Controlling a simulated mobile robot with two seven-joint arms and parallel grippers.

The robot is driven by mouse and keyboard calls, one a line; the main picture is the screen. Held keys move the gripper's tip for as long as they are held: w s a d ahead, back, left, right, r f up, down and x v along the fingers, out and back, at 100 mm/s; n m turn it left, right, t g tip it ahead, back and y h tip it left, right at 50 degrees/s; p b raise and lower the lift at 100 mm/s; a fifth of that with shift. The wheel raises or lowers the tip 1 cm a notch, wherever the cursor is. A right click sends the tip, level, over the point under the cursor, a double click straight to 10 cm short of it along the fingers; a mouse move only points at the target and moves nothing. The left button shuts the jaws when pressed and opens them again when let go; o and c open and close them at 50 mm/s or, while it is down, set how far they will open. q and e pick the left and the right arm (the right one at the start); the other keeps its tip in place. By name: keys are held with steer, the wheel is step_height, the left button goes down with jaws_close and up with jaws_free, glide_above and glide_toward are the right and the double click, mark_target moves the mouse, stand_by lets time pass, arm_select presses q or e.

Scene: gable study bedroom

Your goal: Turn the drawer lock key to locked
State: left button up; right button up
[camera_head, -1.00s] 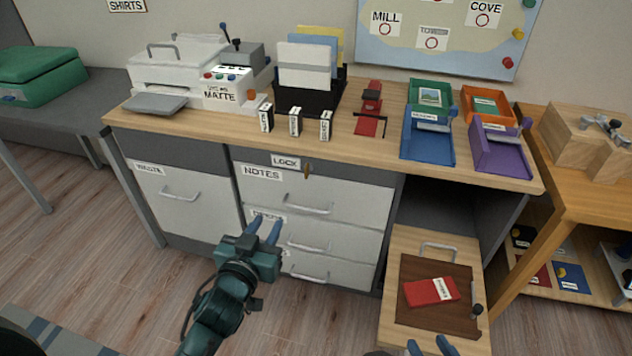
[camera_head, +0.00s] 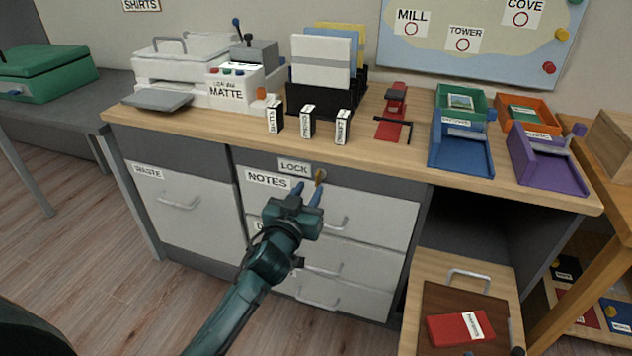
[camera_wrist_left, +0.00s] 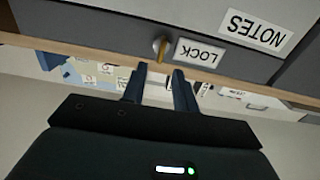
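The brass drawer lock key (camera_head: 319,177) sticks out of the grey strip above the drawers, just right of the LOCK label (camera_head: 295,168). The key also shows in the left wrist view (camera_wrist_left: 161,46), beside the upside-down LOCK label (camera_wrist_left: 199,53). My left gripper (camera_head: 307,190) is open, its two blue fingers pointing up toward the key, just below and in front of it. In the left wrist view the fingers (camera_wrist_left: 160,82) are apart with nothing between them, and the key lies beyond their tips. My right gripper is not in the head view now.
The NOTES drawer (camera_head: 365,215) is closed under the key, with more closed drawers below. Small labelled blocks (camera_head: 308,122) stand near the desk's front edge (camera_head: 210,137).

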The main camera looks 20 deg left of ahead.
mark_target(316, 178)
arm_select(q)
steer(key=shift+w+d+b, duration=0.1)
steer(key=shift+w+b, duration=0.3)
steer(key=shift+w, duration=2.4)
steer(key=shift+c, duration=0.4)
jaws_close()
